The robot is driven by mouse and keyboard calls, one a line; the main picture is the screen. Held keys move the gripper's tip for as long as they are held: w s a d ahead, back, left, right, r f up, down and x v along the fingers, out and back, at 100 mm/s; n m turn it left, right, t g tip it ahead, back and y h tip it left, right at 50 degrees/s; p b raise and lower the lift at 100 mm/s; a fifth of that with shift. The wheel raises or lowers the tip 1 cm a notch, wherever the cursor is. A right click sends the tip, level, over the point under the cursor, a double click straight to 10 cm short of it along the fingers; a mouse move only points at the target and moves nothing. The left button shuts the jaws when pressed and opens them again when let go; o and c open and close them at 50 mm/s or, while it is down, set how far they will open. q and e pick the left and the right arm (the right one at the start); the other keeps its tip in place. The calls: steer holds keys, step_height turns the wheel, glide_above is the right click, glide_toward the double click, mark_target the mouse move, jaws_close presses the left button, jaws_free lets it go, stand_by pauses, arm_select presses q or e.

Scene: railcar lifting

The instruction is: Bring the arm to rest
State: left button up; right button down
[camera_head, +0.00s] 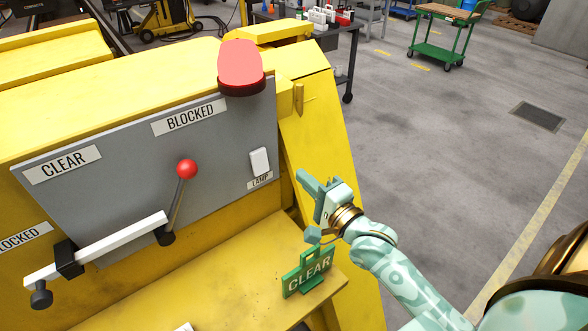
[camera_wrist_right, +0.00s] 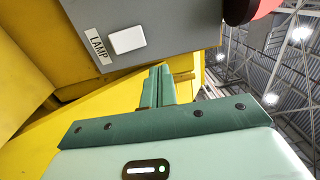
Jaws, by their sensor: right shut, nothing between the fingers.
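My right gripper (camera_head: 308,184) is shut and empty. It is in the air just right of the grey panel (camera_head: 110,180), above the yellow ledge (camera_head: 205,275). In the right wrist view its two green fingers (camera_wrist_right: 158,84) are together, pointing past the panel's edge. The white lamp switch (camera_head: 260,160) is left of the gripper and apart from it; it also shows in the wrist view (camera_wrist_right: 127,39). A lever with a red knob (camera_head: 187,168) stands upright, leaning slightly right, on the panel's front. My left gripper is in neither view.
A green CLEAR sign (camera_head: 308,271) stands on the ledge, below my right gripper. A red dome lamp (camera_head: 240,66) tops the panel. A white bar (camera_head: 98,250) runs left from the lever's base. Open grey floor (camera_head: 440,160) lies right; a green cart (camera_head: 445,30) stands far back.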

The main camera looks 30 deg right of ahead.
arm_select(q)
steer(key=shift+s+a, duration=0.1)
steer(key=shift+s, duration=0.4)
arm_select(e)
steer(key=shift+s+r, duration=0.1)
steer(key=shift+s, duration=0.4)
